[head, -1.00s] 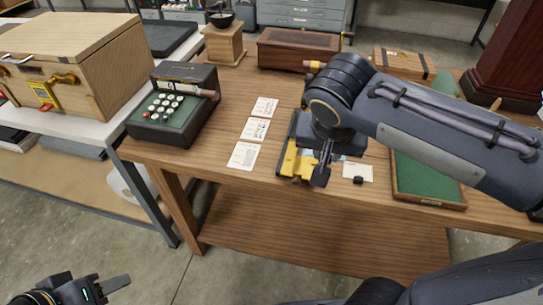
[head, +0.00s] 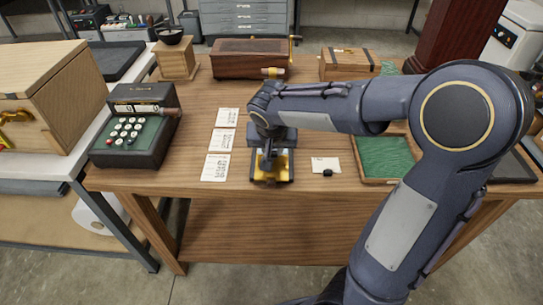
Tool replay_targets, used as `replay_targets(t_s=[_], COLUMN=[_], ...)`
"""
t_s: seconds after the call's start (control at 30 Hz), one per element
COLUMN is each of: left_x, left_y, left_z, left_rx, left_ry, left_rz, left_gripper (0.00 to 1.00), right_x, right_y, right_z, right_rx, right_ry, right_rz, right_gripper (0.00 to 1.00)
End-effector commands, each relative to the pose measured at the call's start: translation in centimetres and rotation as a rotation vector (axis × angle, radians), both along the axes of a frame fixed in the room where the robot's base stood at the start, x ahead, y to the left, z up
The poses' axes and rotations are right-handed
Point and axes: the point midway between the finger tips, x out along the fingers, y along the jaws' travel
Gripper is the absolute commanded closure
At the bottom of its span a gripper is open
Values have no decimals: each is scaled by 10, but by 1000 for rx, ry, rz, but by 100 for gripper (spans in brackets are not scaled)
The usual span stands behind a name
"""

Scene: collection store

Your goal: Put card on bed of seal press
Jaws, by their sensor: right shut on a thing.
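My right gripper (head: 268,163) points down at the front middle of the wooden table. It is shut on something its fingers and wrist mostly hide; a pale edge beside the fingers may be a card. Right below and around it is a small black and yellow device (head: 272,180), which looks like the seal press. My gripper covers most of it, so I cannot tell whether the pale edge touches its bed. Three printed white cards (head: 222,142) lie in a column to the left. My left gripper is not in view.
A white card (head: 325,163) with a small black object lies right of the press, then a green-lined tray (head: 387,158). A keypad machine (head: 136,127) stands left. A dark wooden box (head: 250,58) is behind. Bare tabletop lies between cards and keypad machine.

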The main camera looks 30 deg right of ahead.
Motion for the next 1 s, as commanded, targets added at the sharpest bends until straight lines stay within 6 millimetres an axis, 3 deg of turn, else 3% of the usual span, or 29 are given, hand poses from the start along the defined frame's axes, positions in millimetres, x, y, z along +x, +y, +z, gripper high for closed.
replay_targets(t_s=[0.3,0.73,0.77,0.9,1.0], left_x=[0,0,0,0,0], left_y=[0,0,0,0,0], left_z=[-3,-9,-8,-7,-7], left_rx=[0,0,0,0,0], left_ry=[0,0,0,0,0], left_rz=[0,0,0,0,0], left_gripper=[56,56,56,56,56], right_x=[7,7,7,7,7], right_y=[-2,-1,-1,-1,-1], right_z=[-36,-43,-42,-41,-41], right_rx=[0,1,1,1,1], right_ry=[0,-2,-2,-2,-2], right_rz=[0,-1,0,-1,-1], right_gripper=[100,100,77,59,57])
